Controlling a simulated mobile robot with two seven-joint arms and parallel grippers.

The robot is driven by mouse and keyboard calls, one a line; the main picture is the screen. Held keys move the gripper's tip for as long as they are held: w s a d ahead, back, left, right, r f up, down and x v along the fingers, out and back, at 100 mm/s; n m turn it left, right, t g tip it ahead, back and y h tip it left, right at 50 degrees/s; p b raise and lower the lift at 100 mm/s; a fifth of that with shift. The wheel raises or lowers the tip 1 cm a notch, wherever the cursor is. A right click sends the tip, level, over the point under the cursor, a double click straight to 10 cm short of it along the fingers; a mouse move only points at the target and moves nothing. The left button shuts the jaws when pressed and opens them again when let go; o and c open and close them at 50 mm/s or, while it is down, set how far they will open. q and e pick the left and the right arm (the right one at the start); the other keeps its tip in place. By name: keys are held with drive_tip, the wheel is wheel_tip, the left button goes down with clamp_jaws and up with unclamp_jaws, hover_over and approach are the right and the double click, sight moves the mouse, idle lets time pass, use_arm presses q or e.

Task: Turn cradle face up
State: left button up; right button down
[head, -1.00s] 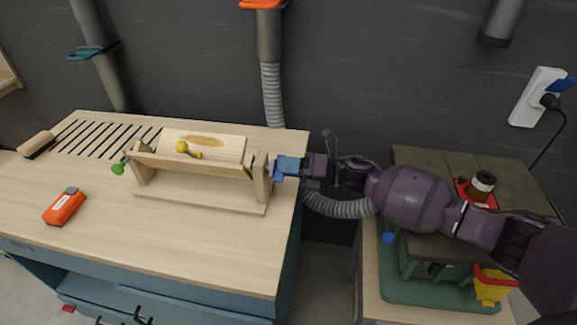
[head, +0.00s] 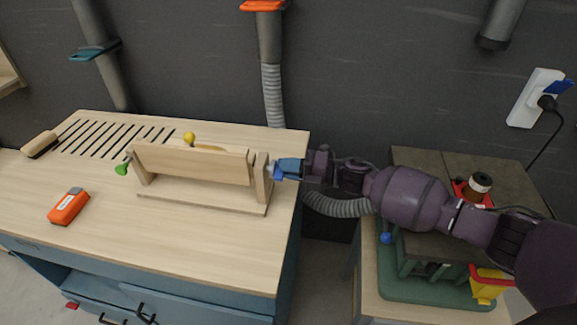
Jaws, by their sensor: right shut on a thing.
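The cradle (head: 195,164) is a pale wooden panel held between two end posts on a wooden base (head: 200,203) on the workbench. It stands steeply tilted, with a plain wooden side towards me. A yellow knob (head: 189,138) shows just above its top edge, beside a sliver of a brown patch; the rest of that face is hidden behind the panel. A green knob (head: 122,169) sits at the left post. My right gripper (head: 276,171), with blue fingers, is shut at the outer side of the right post, on the cradle's end. What it grips there is mostly hidden.
An orange tool (head: 68,206) and a brush (head: 39,144) lie on the left of the bench, near slots (head: 115,137). A side table with a green machine (head: 430,284) stands under my right arm. The bench front (head: 170,230) is clear.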

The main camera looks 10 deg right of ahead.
drive_tip(key=shift+m, duration=0.5)
idle(0.3)
drive_tip(key=c, duration=1.1)
unclamp_jaws()
drive_tip(key=shift+c, duration=0.2)
drive_tip(key=b+v, duration=0.1)
drive_tip(key=v, duration=1)
drive_tip(key=shift+f, duration=0.1)
